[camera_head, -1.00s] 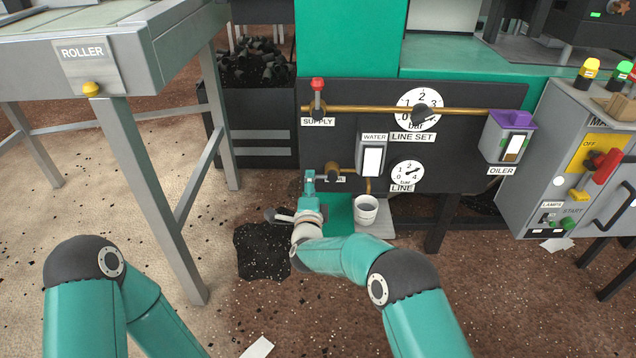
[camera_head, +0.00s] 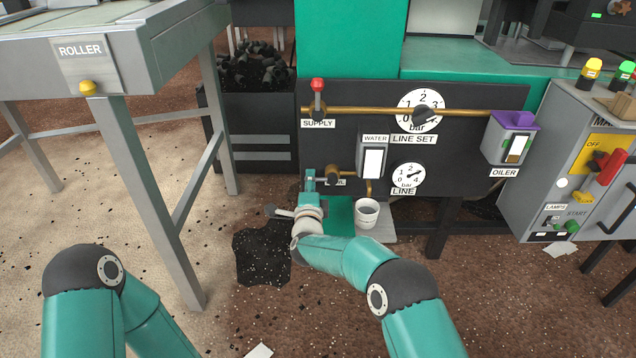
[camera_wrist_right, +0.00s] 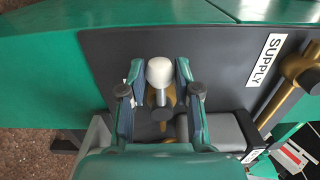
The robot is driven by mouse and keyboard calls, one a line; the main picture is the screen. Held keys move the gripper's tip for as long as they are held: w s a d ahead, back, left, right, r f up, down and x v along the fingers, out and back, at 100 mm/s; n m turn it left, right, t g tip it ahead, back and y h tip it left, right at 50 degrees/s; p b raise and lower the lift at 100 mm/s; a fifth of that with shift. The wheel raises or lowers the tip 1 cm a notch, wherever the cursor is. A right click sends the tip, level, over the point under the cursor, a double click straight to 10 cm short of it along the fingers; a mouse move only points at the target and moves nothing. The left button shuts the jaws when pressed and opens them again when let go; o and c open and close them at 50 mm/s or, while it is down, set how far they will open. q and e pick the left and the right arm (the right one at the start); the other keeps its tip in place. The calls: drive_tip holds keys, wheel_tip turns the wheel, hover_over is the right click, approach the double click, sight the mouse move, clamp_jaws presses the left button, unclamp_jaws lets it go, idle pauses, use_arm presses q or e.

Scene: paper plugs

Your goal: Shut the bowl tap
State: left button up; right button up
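The bowl tap (camera_head: 333,174) is a brass fitting with a dark round part, low on the dark panel; its label is mostly hidden behind my right gripper. My right gripper (camera_head: 310,178) is at the tap's left side. In the right wrist view, the tap's pale rounded knob (camera_wrist_right: 160,71) stands between the fingertips of my right gripper (camera_wrist_right: 160,82). The fingers are apart, with gaps visible on both sides of the knob. My left arm shows at the lower left, but its gripper is outside the picture.
The supply tap (camera_head: 318,100) with a red knob and a brass pipe is above. The water sight box (camera_head: 372,160) and line gauge (camera_head: 408,175) are to the right. A white cup (camera_head: 367,214) stands below. A black patch (camera_head: 262,257) lies on the floor.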

drive_tip(key=shift+c, duration=0.3)
drive_tip(key=shift+r+m+b, duration=0.2)
drive_tip(key=shift+m+b, duration=0.5)
drive_tip(key=shift+b, duration=0.45)
drive_tip(key=shift+r+m+b, duration=0.15)
drive_tip(key=shift+m+b, duration=0.15)
drive_tip(key=shift+b, duration=0.05)
drive_tip(key=shift+d+r+m, duration=0.1)
drive_tip(key=shift+r+m, duration=0.2)
drive_tip(key=shift+m, duration=0.1)
drive_tip(key=shift+r, duration=0.15)
drive_tip(key=shift+d+r+m, duration=0.2)
drive_tip(key=shift+r+m, duration=0.2)
drive_tip(key=shift+m, duration=0.45)
drive_tip(key=shift+d+r+m, duration=0.15)
drive_tip(key=shift+r+m, duration=0.2)
drive_tip(key=shift+m, duration=0.5)
